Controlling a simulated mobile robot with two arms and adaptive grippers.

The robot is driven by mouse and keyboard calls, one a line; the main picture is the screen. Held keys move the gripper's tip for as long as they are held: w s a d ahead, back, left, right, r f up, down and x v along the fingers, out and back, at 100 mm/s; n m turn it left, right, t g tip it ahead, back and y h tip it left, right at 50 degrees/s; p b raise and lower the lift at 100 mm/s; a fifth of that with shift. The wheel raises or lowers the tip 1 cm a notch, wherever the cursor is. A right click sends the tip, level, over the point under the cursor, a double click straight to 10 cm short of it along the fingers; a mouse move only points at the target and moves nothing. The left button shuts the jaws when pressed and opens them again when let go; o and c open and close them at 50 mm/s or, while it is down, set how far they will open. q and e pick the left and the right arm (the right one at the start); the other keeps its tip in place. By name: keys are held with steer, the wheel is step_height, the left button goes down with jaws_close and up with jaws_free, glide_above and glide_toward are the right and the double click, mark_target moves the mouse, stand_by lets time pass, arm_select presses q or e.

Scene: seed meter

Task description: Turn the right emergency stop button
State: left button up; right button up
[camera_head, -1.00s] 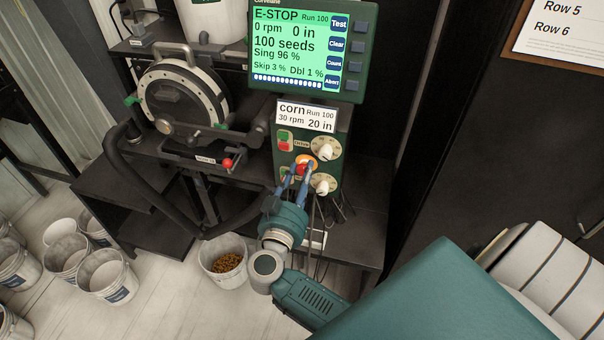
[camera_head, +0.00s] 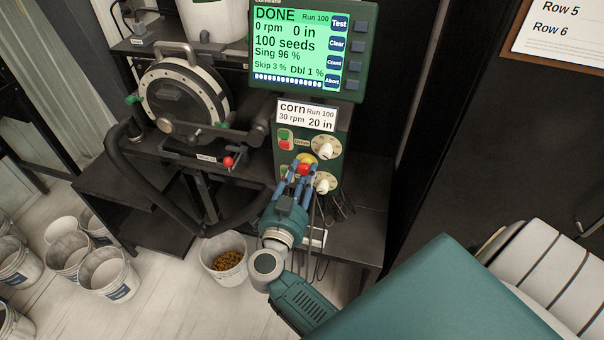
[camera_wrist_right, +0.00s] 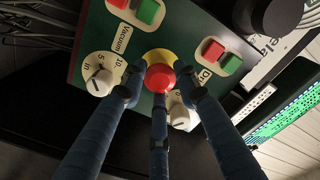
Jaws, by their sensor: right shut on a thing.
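The red emergency stop button (camera_head: 303,169) sits on a yellow ring (camera_head: 309,158) on the dark green control panel (camera_head: 285,182). In the right wrist view the red button (camera_wrist_right: 160,79) is in the middle, in front of its yellow ring (camera_wrist_right: 160,54). My right gripper (camera_head: 299,176) is at the button, its blue fingers shut on it from several sides; they hide part of its edge. The screen (camera_head: 290,50) above reads DONE. My left gripper is not in view.
White dials (camera_head: 326,148) and green and red switches (camera_head: 285,139) lie close around the button. A round seed meter (camera_head: 180,95) and a red lever knob (camera_head: 228,162) are to the left. A bucket of seed (camera_head: 214,247) stands below. Dark cables hang beside the panel.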

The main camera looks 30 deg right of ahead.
steer(key=o, duration=0.9)
steer(key=shift+d, duration=0.1)
steer(key=shift+o, duration=1.3)
steer(key=shift+w, duration=0.1)
